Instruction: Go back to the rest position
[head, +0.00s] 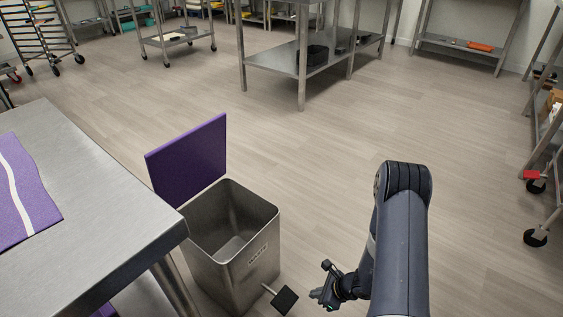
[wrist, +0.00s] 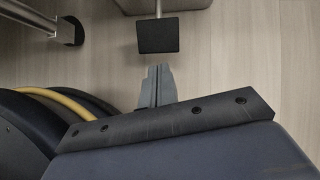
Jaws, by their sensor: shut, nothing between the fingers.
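My gripper (head: 321,293) is low at the bottom of the head view, just right of the bin's black pedal (head: 285,300). In the wrist view my gripper (wrist: 156,70) is shut, with its fingers together and nothing between them. It points at the black pedal (wrist: 158,36), with a small gap of floor showing between them. The metal bin (head: 232,245) stands with its purple lid (head: 188,160) raised, and the part of its inside that shows looks empty.
A steel table (head: 110,215) with a purple mat (head: 18,190) stands at left, close to the bin. A steel shelf table (head: 272,58) stands at the back. A wheeled rack (head: 540,180) is at the right edge. The middle floor is clear.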

